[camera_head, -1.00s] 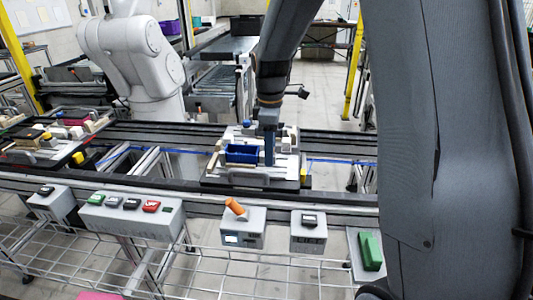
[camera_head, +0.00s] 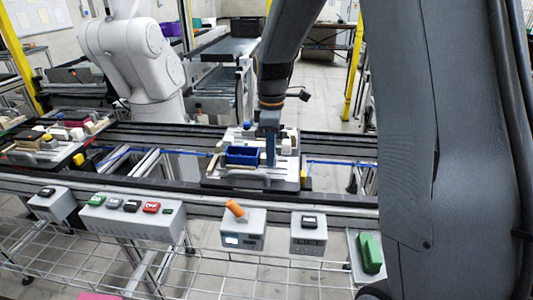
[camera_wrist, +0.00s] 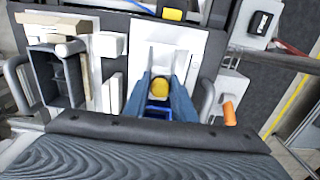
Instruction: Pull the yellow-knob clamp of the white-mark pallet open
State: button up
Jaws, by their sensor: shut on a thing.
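The pallet (camera_head: 215,181), a dark board with pale plates, lies on the conveyor in the middle of the head view; its board also shows in the wrist view (camera_wrist: 121,22). My gripper (camera_head: 269,160) points down over its right half. In the wrist view my gripper (camera_wrist: 161,88) has its two blue-grey fingers on either side of the yellow knob (camera_wrist: 160,86) and is shut on it. A white block stands just beyond the knob. The clamp's lower parts are mostly hidden by the fingers, and I cannot tell its angle. I cannot make out a white mark.
A blue bin (camera_head: 242,154) sits on the pallet left of my gripper. A yellow block (camera_head: 304,177) is at its right edge. Another loaded pallet (camera_head: 40,143) is at the left. Control boxes, one with an orange handle (camera_head: 235,208), line the front. A white robot arm (camera_head: 130,60) stands behind.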

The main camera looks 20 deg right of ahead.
jog(key=shift+s+d+p, duration=0.25)
jog(key=shift+d, duration=0.35)
jog(key=shift+s+d+p, duration=0.2)
jog(key=shift+d, duration=0.35)
jog(key=o, duration=0.8)
notch_tip(320, 180, up, 8)
jog(key=p, duration=0.6)
jog(key=s+a+f+m, duration=0.1)
jog(key=s+f+m, duration=0.1)
jog(key=s+m, duration=0.2)
jog(key=s+f+m+t+b, duration=0.1)
jog(key=s+f+m, duration=0.1)
jog(key=s+m, duration=0.3)
jog(key=s+a+f+m+b, duration=0.1)
jog(key=s+m, duration=0.3)
jog(key=s, duration=0.7)
jog(key=shift+a+f+m, duration=0.3)
jog(key=shift+a+f, duration=0.05)
jog(key=shift+f, duration=0.2)
